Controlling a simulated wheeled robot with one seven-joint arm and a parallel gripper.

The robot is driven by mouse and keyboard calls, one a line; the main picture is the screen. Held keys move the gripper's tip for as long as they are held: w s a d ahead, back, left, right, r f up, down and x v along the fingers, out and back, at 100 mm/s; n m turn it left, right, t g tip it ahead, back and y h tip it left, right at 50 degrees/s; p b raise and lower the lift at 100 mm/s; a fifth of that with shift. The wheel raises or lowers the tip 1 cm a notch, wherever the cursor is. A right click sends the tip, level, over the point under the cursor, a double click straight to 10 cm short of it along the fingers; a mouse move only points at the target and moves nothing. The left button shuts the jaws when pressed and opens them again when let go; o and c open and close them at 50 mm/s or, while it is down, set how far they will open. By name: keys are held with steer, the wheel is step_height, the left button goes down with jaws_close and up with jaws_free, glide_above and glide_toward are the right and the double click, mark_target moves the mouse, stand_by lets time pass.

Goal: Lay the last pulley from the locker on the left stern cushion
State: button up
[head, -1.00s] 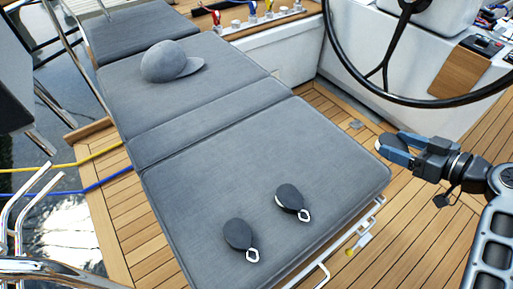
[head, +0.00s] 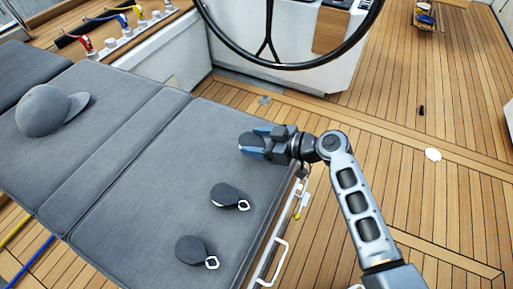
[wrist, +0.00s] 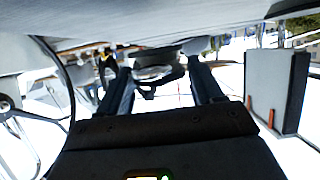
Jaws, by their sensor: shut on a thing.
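My gripper (head: 246,146) is shut on a dark grey pulley (head: 248,138). In the head view it appears over the far right part of the grey cushion (head: 140,185); I cannot tell the height exactly. The wrist view shows both fingers (wrist: 160,85) with the dark pulley (wrist: 153,73) between them, partly hidden. Two similar dark pulleys with pale metal eyes lie on the cushion: a nearer one (head: 190,250) and another (head: 228,196) closer to my gripper. The locker is not clearly identifiable.
A grey cap (head: 45,110) lies on the cushion section further left. The steering wheel (head: 290,65) stands beyond the cushion. A metal rail (head: 272,262) runs along the cushion's right edge. Cushion between the pulleys and the cap is clear.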

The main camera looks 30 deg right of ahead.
steer(key=shift+f, duration=2.05)
steer(key=o, duration=1.2)
steer(key=shift+c, duration=0.2)
steer(key=b+v, duration=0.1)
steer(key=v, duration=1.1)
steer(key=shift+f, duration=0.1)
